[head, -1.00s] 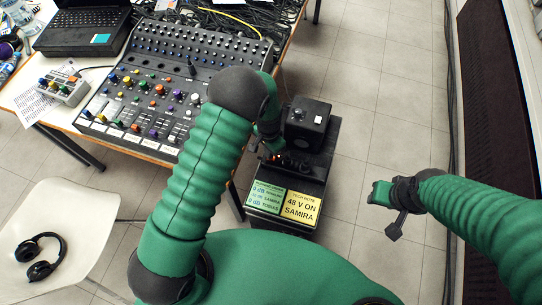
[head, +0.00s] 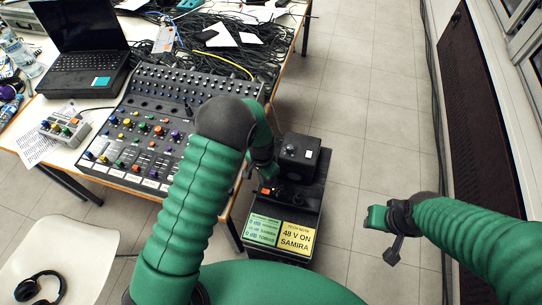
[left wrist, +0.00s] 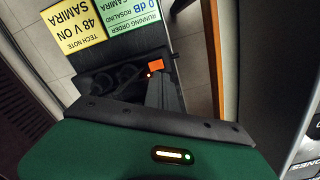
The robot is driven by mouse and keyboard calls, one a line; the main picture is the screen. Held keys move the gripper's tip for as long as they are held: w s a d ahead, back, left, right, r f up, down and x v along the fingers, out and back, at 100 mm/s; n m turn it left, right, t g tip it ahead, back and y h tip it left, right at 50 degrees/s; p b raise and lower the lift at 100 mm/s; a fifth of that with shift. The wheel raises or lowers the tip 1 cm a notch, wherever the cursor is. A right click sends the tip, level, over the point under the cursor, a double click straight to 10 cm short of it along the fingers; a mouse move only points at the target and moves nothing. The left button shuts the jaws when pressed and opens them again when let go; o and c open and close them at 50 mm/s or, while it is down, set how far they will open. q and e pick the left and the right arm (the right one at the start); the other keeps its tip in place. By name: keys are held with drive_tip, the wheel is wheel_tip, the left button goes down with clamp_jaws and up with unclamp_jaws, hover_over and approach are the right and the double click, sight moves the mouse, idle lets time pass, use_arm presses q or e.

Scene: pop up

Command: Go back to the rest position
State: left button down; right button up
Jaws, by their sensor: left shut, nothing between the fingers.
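My left arm comes in from the left and bends over at a dark elbow. My left gripper (head: 265,178) hangs just above the left part of a black stand (head: 316,200). In the left wrist view its dark fingers (left wrist: 166,92) are shut and empty, close to an orange switch (left wrist: 156,64). Whether they touch the switch cannot be told. The switch also shows in the head view (head: 266,191). My right gripper (head: 392,245) is out to the right over the bare floor, apart from everything; its jaw state is unclear.
The stand carries a black box (head: 298,157), a green label (head: 262,230) and a yellow label (head: 296,237). A mixing desk (head: 140,130), laptop (head: 82,45) and cables fill the table at left. A white chair (head: 70,245) holds headphones (head: 40,287). Floor between stand and wall is free.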

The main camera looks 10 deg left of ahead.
use_arm(q)
drive_tip(key=s+a+r+n+t+p, duration=0.1)
drive_tip(key=s+a+r+n, duration=0.1)
drive_tip(key=s+r, duration=0.5)
drive_tip(key=s+a+r+n+t+p, duration=0.1)
drive_tip(key=s+a+r+n+p, duration=0.1)
drive_tip(key=s+r, duration=0.6)
wheel_tip(320, 180, up, 7)
drive_tip(key=shift+a+r+n+t, duration=0.1)
drive_tip(key=shift+a+n+t, duration=0.35)
drive_tip(key=shift+n, duration=0.75)
drive_tip(key=shift+a, duration=0.15)
